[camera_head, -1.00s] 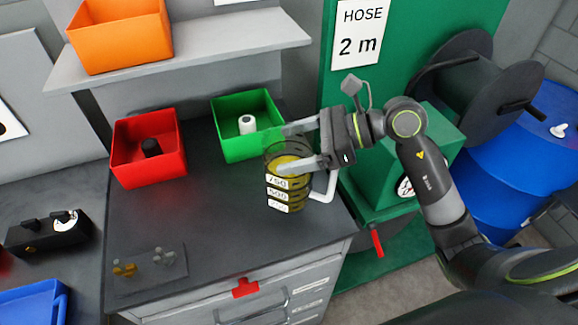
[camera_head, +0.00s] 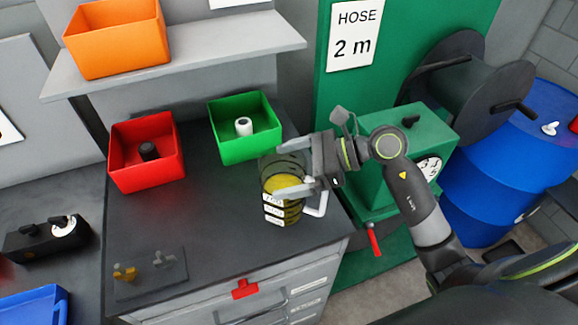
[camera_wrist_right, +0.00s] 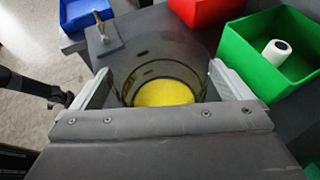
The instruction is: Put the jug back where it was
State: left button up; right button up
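The jug (camera_head: 284,211) is clear, with a yellow liquid inside, dark rings, white number labels and a white handle on its right. It stands upright over the right part of the dark worktop, in front of the green bin. My right gripper (camera_head: 279,169) has its fingers on opposite sides of the jug and is shut on it. In the right wrist view the jug (camera_wrist_right: 160,70) sits between the two fingers (camera_wrist_right: 160,88), its yellow contents showing. I cannot tell whether its base touches the worktop. My left gripper is not in view.
A red bin (camera_head: 147,170) with a black item and the green bin (camera_head: 250,147) with a white item stand behind. A small plate with fittings (camera_head: 150,278) lies front left. The worktop (camera_head: 200,225) between is clear. A green hose stand (camera_head: 415,130) is right.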

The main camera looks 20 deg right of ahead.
jog(key=shift+r, duration=0.1)
jog(key=shift+d, duration=0.25)
jog(key=b+v, duration=0.4)
jog(key=v, duration=0.7)
jog(key=shift+s+d+r, duration=0.2)
jog(key=shift+r, duration=0.05)
dwell(0.6)
